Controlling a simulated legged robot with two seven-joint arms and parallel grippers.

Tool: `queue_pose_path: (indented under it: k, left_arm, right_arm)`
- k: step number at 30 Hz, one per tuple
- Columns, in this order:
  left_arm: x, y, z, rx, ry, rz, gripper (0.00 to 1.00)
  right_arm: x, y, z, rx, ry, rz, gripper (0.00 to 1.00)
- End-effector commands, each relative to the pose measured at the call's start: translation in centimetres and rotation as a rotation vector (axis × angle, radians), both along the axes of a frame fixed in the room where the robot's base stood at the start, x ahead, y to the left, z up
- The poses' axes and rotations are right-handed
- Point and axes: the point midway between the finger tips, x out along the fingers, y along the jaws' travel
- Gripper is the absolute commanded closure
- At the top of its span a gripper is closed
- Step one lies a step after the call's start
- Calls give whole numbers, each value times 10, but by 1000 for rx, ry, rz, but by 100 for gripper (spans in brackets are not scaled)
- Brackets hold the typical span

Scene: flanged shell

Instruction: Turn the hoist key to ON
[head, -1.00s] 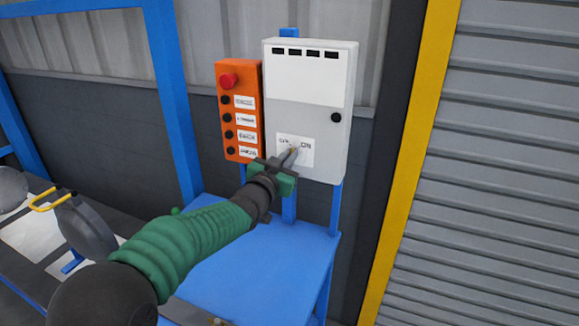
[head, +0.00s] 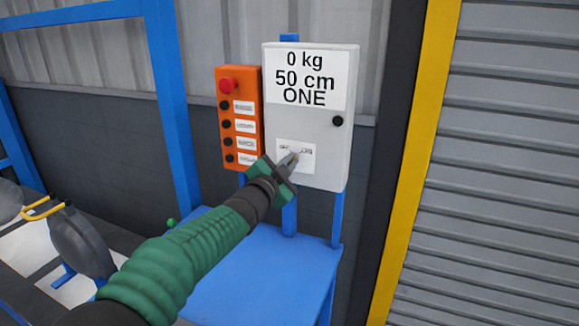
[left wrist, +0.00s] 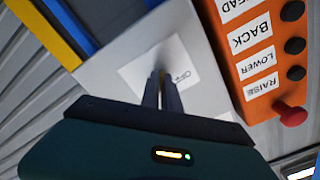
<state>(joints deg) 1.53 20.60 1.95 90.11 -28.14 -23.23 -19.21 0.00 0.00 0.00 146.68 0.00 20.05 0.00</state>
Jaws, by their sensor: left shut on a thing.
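The hoist control box (head: 307,120) is pale grey, with a white display (head: 304,80) reading "0 kg, 50 cm, ONE". A white OFF/ON label (head: 307,163) sits low on its front and also shows in the left wrist view (left wrist: 135,73). My left gripper (head: 290,160) is at this label, its fingers shut on the hoist key (head: 296,155). The key is mostly hidden; a brassy sliver shows between the fingers in the left wrist view (left wrist: 158,77). The gripper is tilted about its pointing axis. My right gripper is out of view.
An orange button box (head: 239,120) with a red button (head: 228,85) hangs just left of the control box. A blue stand (head: 265,265) is below. A blue post (head: 172,100) is at left, and a yellow-edged shutter (head: 500,170) at right.

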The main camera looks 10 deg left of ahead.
Motion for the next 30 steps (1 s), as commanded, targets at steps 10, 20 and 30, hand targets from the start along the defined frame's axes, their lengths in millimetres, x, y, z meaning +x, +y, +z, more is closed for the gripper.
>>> queue_pose_path:
  k: [10,20,30]
  left_arm:
    - [0,-1,-8,9,14,-1,100]
    - [0,-1,-5,7,8,-1,73]
    - [-15,3,-2,7,2,1,73]
  right_arm:
    - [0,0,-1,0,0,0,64]
    - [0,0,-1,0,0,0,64]
    - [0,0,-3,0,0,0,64]
